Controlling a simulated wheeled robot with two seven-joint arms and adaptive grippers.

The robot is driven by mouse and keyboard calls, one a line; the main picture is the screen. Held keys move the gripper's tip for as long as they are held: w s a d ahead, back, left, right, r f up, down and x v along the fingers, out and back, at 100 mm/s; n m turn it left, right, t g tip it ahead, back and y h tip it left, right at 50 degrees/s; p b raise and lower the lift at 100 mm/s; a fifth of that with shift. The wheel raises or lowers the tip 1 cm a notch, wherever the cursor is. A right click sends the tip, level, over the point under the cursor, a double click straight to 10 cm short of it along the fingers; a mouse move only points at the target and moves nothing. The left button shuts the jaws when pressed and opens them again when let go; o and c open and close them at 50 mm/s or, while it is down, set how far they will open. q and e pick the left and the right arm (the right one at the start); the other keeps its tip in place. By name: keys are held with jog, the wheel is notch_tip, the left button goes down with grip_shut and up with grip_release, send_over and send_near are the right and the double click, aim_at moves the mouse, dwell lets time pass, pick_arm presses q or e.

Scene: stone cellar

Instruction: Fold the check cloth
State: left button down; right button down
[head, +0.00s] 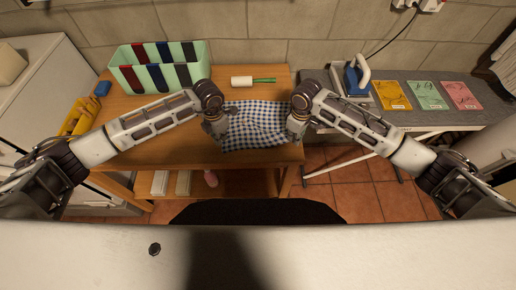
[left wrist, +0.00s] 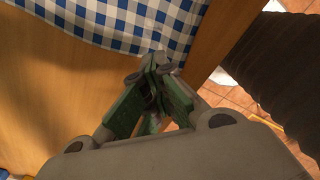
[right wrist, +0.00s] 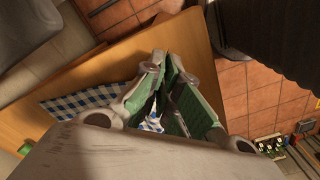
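The blue and white check cloth (head: 255,124) lies spread on the wooden table, with wrinkles across it and its near edge by the table's front edge. My left gripper (head: 213,128) is at its near left corner. In the left wrist view the fingertips (left wrist: 158,66) are drawn together on the cloth's corner (left wrist: 125,22). My right gripper (head: 296,128) is at its near right corner. In the right wrist view the fingers (right wrist: 168,62) are close together, and a bit of cloth shows between their green pads; more cloth (right wrist: 85,103) lies to the left. The pinched parts are mostly hidden.
A green striped basket (head: 160,70), a white roll with green stalks (head: 243,81), a blue block (head: 103,88) and a yellow object (head: 80,117) are on the wooden table (head: 170,150). At right, an ironing board (head: 420,117) bears an iron (head: 357,80) and coloured packets (head: 428,95).

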pick_arm(q)
jog(key=shift+r+p, duration=0.35)
jog(key=shift+r, duration=0.1)
jog(key=c, duration=2.2)
grip_release()
jog(key=o, duration=1.2)
jog(key=shift+c, duration=0.2)
jog(key=shift+c, duration=0.4)
jog(key=shift+c, duration=1.1)
notch_tip(320, 180, up, 6)
jog(key=s+d+n, duration=0.1)
jog(key=shift+s+d+f, duration=0.15)
jog(key=shift+s+d, duration=0.05)
jog(key=shift+d, duration=0.2)
jog(key=shift+f, duration=0.15)
